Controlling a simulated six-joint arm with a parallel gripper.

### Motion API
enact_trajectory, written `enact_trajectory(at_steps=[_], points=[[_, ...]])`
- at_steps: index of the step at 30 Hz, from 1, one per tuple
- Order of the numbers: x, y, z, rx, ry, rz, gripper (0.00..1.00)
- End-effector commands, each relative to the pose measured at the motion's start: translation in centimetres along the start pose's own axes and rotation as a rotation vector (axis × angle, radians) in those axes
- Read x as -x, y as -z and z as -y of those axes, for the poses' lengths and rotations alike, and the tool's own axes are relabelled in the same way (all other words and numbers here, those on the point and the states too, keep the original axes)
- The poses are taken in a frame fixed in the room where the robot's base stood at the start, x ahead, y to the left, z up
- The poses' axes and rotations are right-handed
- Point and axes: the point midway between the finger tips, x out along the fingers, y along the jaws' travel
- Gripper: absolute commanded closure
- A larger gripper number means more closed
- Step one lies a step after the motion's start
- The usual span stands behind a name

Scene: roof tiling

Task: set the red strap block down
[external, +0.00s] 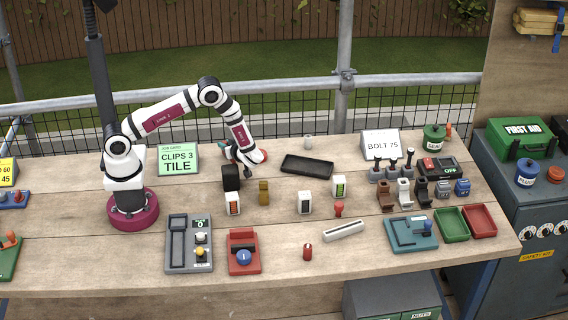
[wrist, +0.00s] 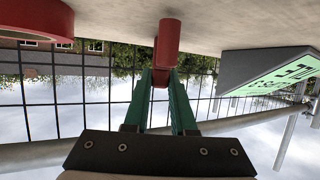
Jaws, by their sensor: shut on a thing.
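The red strap block (wrist: 168,38) shows in the wrist view as a red rounded piece between the green fingertips of my gripper (wrist: 164,80). My gripper is shut on it. The wrist view is upside down, and the block's end overlaps the bench surface (wrist: 205,18). I cannot tell if it touches the bench. In the external view my gripper (external: 229,150) is low over the back of the bench, right of the green CLIPS 3 TILE card (external: 178,158). The block is too small and covered there to make out clearly.
A large red round thing (wrist: 35,18) is close by in the wrist view. A black tray (external: 307,166) lies to the right. The mesh railing (external: 285,117) runs behind the bench.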

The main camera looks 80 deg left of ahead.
Motion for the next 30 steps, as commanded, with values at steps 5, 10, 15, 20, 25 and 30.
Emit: enact_trajectory(at_steps=[5,10,15,20,25,30], points=[[0.0,0.0,0.0,0.000,0.000,0.000,1.00],[-0.1,-0.2,0.0,0.000,0.000,0.000,0.60],[-0.1,-0.2,0.0,0.000,0.000,0.000,0.46],[0.0,-0.2,0.0,0.000,0.000,0.000,0.46],[2.4,0.1,-0.1,0.001,-0.005,0.000,0.46],[6.1,0.0,-0.1,0.000,-0.005,0.000,0.46]])
